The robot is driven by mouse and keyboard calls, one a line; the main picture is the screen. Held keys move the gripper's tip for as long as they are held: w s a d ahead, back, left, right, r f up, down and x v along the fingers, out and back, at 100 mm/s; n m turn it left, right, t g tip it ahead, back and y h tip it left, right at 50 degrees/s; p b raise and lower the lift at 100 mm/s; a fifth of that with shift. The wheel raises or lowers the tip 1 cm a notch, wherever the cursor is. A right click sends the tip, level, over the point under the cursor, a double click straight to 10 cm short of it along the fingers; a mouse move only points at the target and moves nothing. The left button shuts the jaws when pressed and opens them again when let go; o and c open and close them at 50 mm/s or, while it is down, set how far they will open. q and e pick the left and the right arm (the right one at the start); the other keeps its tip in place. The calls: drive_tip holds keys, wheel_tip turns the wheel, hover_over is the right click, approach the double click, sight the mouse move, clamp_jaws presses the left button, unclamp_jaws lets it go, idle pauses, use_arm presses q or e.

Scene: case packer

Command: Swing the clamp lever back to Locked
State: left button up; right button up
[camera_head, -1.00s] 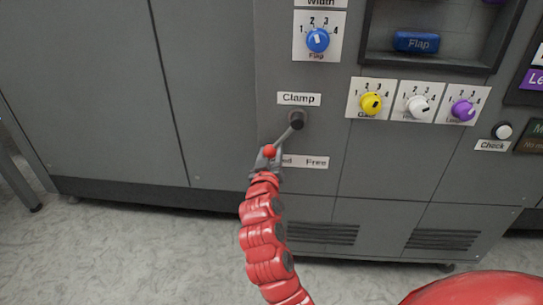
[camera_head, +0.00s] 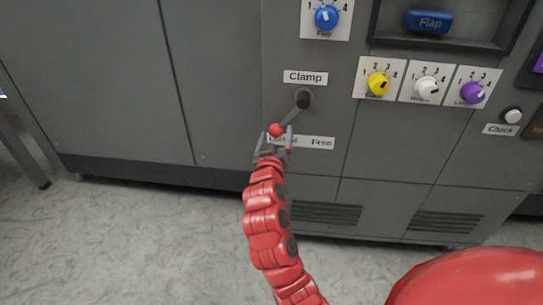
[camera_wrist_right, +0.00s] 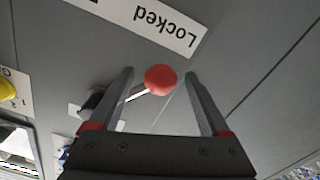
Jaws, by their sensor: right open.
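The clamp lever has a dark pivot (camera_head: 304,98) under the Clamp label (camera_head: 305,77) and a thin grey shaft. Its red ball knob (camera_head: 276,130) points down and left, over the Locked label, whose lettering is partly covered in the head view. My right gripper (camera_head: 275,138) is open at the knob. In the right wrist view the red ball (camera_wrist_right: 160,80) sits between the two spread fingers, with gaps on both sides, near the Locked label (camera_wrist_right: 160,24). My left gripper is not in view.
The Free label (camera_head: 321,142) is to the right. A yellow knob (camera_head: 378,85), white knob (camera_head: 427,89) and purple knob (camera_head: 472,92) sit right of the lever. A blue Flap knob (camera_head: 326,17) is above it. The panel left of the lever is bare.

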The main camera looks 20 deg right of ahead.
drive_tip(key=p+v, duration=0.5)
drive_tip(key=v, duration=1)
drive_tip(key=shift+s+r, duration=0.2)
drive_tip(key=shift+a, duration=0.1)
